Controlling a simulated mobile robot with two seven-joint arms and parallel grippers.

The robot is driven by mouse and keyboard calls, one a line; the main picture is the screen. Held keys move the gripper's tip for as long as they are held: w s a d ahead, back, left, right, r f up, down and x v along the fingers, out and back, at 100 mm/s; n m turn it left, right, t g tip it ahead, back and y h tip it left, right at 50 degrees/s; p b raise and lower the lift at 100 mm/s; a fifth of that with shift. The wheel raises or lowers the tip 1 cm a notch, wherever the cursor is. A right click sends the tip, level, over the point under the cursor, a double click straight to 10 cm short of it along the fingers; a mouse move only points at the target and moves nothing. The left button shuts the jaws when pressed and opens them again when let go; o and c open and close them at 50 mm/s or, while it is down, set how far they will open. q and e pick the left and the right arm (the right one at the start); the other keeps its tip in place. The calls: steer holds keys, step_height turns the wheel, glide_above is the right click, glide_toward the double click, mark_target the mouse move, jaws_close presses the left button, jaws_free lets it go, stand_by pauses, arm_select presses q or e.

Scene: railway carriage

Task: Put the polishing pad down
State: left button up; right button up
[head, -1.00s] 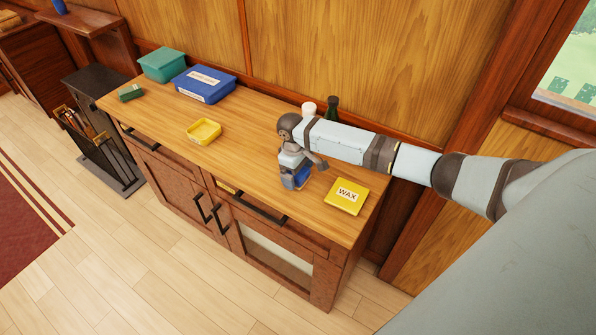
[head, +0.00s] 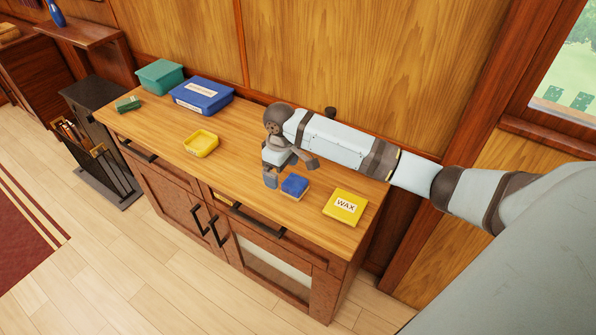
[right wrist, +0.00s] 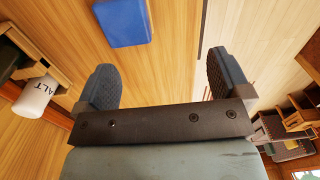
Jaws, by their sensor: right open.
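The polishing pad looks like a blue block with a paler lower layer (head: 295,186). It lies flat on the wooden cabinet top (head: 240,160), left of the yellow WAX tin (head: 345,207). My right gripper (head: 271,178) is open and empty, just left of the pad in the head view and apart from it. In the right wrist view the pad (right wrist: 122,22) shows at the top, beyond the two spread fingers (right wrist: 160,72), with nothing between them. My left gripper is not in view.
A yellow dish (head: 201,143), a blue labelled box (head: 202,94), a teal bin (head: 160,76) and a small green block (head: 127,104) stand further left on the top. A white labelled pot (right wrist: 36,97) shows in the right wrist view. The top's middle is clear.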

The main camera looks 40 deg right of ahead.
steer(key=s+a+f+t+y, duration=0.25)
steer(key=s+a+f, duration=0.2)
steer(key=a, duration=0.25)
steer(key=s+a+f+t+y, duration=0.2)
steer(key=s+a+f+t, duration=0.1)
steer(key=s+a, duration=0.35)
steer(key=s+f+m+t, duration=0.1)
steer(key=s+f+t, duration=0.1)
steer(key=s, duration=0.5)
steer(key=s+f+m+t+h, duration=0.1)
steer(key=s+f+t, duration=0.2)
steer(key=s, duration=0.5)
steer(key=shift+s+d+f, duration=0.3)
steer(key=shift+d+f, duration=0.05)
steer(key=shift+t, duration=0.25)
